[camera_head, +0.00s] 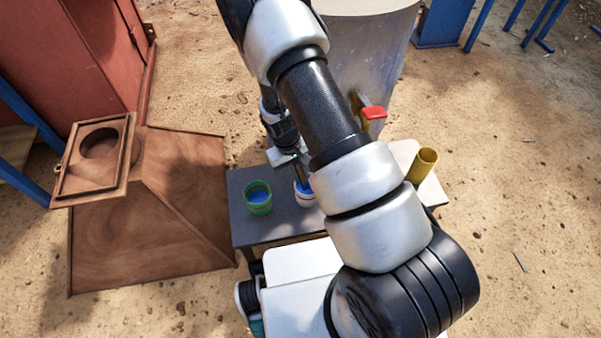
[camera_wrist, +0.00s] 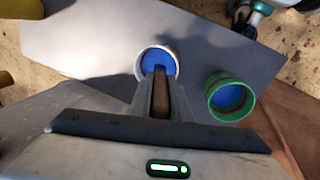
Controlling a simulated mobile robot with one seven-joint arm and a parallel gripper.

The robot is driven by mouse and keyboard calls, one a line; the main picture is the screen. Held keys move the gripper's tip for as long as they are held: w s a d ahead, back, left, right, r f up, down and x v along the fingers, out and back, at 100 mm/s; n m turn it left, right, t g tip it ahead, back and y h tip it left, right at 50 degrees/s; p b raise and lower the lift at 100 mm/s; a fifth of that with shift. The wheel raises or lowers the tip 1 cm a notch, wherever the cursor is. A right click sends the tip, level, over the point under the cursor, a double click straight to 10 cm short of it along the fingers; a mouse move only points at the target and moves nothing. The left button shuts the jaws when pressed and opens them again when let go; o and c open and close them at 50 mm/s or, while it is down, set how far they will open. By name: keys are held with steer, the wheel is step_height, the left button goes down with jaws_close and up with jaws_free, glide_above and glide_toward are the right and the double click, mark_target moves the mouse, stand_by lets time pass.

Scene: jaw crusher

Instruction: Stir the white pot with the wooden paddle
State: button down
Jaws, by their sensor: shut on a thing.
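The white pot (camera_head: 305,198) holds something blue and stands on the grey table, partly behind my arm in the head view. It also shows in the wrist view (camera_wrist: 143,68). My gripper (camera_wrist: 160,98) is shut on the wooden paddle (camera_wrist: 160,100), which shows as a brown strip between the fingers. The paddle's far end reaches over the blue inside of the white pot; how deep it sits I cannot tell. In the head view my gripper (camera_head: 299,165) is just above the pot, partly hidden by my arm.
A green pot (camera_head: 258,198) with blue inside stands left of the white pot on the grey table (camera_head: 245,228). A yellow cylinder (camera_head: 421,165) stands on a pale surface at right. A red-handled tap (camera_head: 373,112) juts from a large metal drum (camera_head: 365,50). A brown hopper (camera_head: 150,215) is at left.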

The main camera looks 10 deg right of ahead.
steer(key=shift+a+r+p, duration=0.3)
steer(key=shift+r+p, duration=0.65)
steer(key=shift+r, duration=0.6)
steer(key=shift+a+r+p, duration=0.35)
steer(key=shift+r+p, duration=0.65)
steer(key=shift+r, duration=0.6)
steer(key=shift+a+r+p, duration=0.3)
steer(key=shift+r+p, duration=0.65)
steer(key=shift+r, duration=0.6)
steer(key=shift+r+p, duration=1.65)
steer(key=shift+r, duration=0.9)
